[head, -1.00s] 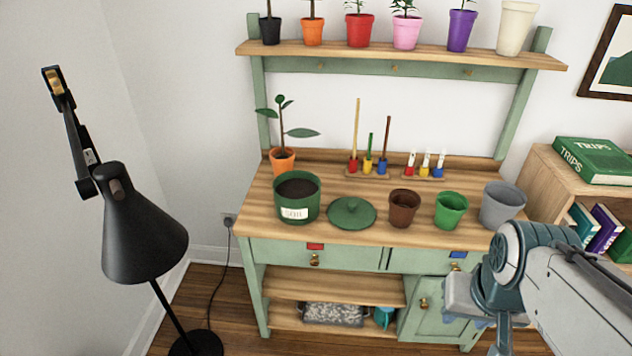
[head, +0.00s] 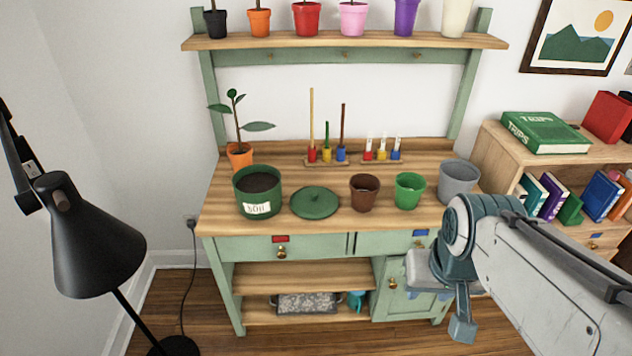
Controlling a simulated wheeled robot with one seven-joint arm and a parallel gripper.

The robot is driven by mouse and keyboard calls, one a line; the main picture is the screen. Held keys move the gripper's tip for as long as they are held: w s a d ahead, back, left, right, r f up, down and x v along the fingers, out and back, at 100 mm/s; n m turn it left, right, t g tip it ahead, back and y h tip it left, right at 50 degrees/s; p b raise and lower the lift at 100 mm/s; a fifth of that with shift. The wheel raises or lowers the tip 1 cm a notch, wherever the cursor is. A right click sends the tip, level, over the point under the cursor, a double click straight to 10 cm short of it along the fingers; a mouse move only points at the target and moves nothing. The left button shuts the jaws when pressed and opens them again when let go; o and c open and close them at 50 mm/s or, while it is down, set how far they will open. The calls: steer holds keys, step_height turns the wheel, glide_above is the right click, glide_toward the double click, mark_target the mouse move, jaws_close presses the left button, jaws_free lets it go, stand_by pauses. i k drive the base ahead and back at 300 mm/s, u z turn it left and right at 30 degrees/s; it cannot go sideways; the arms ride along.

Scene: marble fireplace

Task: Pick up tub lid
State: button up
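The tub is open, holds dark soil and has a white label. My gripper (head: 461,328) is at the lower right, in front of the bench's cabinet, apart from the lid and to its lower right. It points downward. Its fingers show too small and edge-on to tell whether they are open.
A brown pot (head: 364,192), a green pot (head: 409,190) and a grey pot (head: 458,182) stand right of the lid. A potted plant (head: 240,155) stands behind the tub. Tool racks are at the back. A black lamp (head: 95,245) stands left. The worktop's front strip is clear.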

mark_target(309, 203)
steer(key=z, duration=0.15)
steer(key=i, duration=0.75)
steer(key=u, duration=0.65)
steer(key=i, duration=0.4)
steer(key=u, duration=0.35)
